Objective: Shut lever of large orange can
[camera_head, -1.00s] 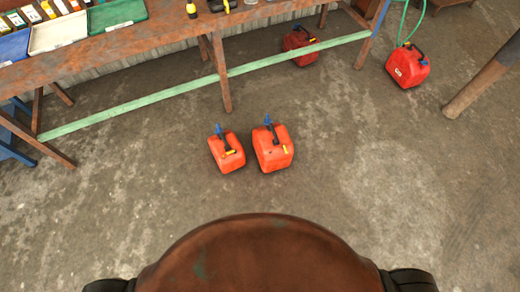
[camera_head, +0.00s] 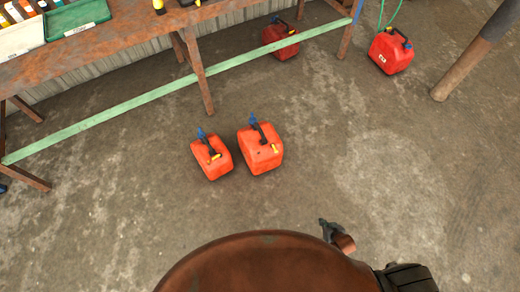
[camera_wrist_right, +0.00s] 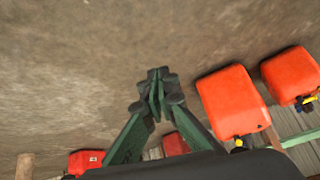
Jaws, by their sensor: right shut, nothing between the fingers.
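The large orange can (camera_head: 262,158) stands upright on the floor, right of a smaller orange can (camera_head: 208,166). A black bar with a blue end (camera_head: 253,120) and a yellow piece (camera_head: 275,147) shows on its top; I cannot tell the lever's exact position. My right gripper (camera_head: 326,226) is in front and to the right of the large can, apart from it. In the right wrist view, its fingers (camera_wrist_right: 157,90) are together and empty. The large can (camera_wrist_right: 228,100) and the smaller one (camera_wrist_right: 292,75) are to their right there. My left gripper is not in view.
A rusty workbench (camera_head: 120,50) with a green rail (camera_head: 110,125) stands behind the cans. A red can (camera_head: 281,42) is under its right end, another (camera_head: 390,53) farther right near a post (camera_head: 470,60). The concrete floor around the two orange cans is clear.

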